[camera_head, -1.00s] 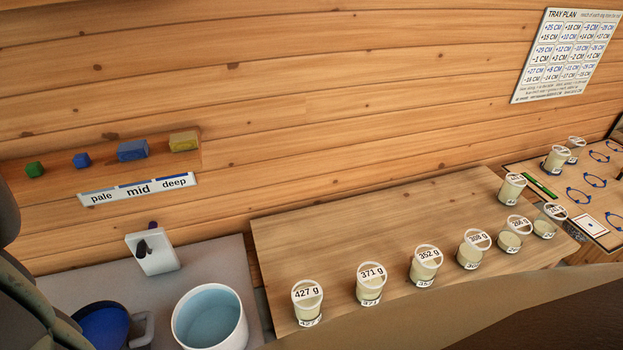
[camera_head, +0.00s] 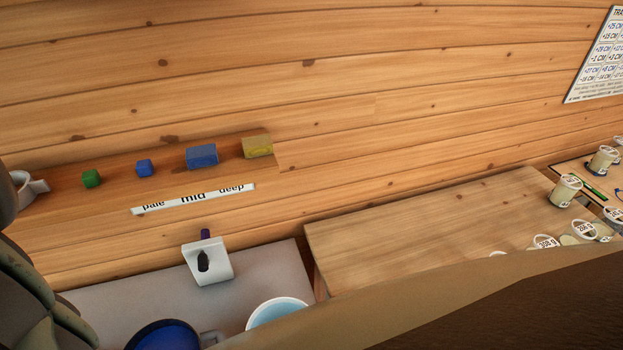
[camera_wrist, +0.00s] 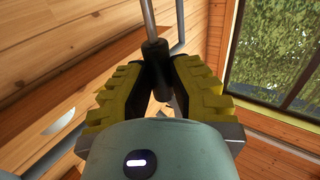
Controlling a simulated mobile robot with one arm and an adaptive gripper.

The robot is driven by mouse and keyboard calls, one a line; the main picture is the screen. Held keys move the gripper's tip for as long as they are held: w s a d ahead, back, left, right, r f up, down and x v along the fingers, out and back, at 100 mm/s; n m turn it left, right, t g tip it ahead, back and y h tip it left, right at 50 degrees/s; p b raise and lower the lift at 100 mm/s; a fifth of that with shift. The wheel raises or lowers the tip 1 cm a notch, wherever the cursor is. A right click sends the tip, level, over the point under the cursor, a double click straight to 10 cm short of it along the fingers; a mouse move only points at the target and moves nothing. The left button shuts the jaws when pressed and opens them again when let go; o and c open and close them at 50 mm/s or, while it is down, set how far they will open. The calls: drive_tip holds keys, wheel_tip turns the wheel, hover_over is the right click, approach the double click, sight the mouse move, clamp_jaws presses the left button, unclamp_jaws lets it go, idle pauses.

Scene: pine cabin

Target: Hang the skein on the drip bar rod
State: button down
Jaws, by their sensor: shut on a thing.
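My gripper (camera_wrist: 155,92) shows in the wrist view, with yellow ribbed pads closed on a black handle (camera_wrist: 156,62). A thin metal shaft (camera_wrist: 148,14) runs up from this handle and out of the picture. I cannot make out the skein in either view. I cannot identify the drip bar rod for sure; a grey bent pipe (camera_wrist: 181,28) passes behind the handle in the wrist view. My gripper is outside the head view.
A blue vessel (camera_head: 163,337) and a white tub (camera_head: 279,304) stand on the grey counter (camera_head: 130,305). Several labelled cups stand on the wooden table (camera_head: 430,228). Coloured blocks and a pale mug (camera_head: 30,189) line the wall shelf. A large brown surface blocks the lower right.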

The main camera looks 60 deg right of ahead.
drive_tip(key=w+d+f+b, duration=0.2)
drive_tip(key=w+d+b, duration=0.1)
drive_tip(key=w+d, duration=0.1)
drive_tip(key=shift+w, duration=0.7)
drive_tip(key=shift+d, duration=0.1)
idle(0.4)
drive_tip(key=c, duration=0.9)
unclamp_jaws()
drive_tip(key=shift+s, duration=0.1)
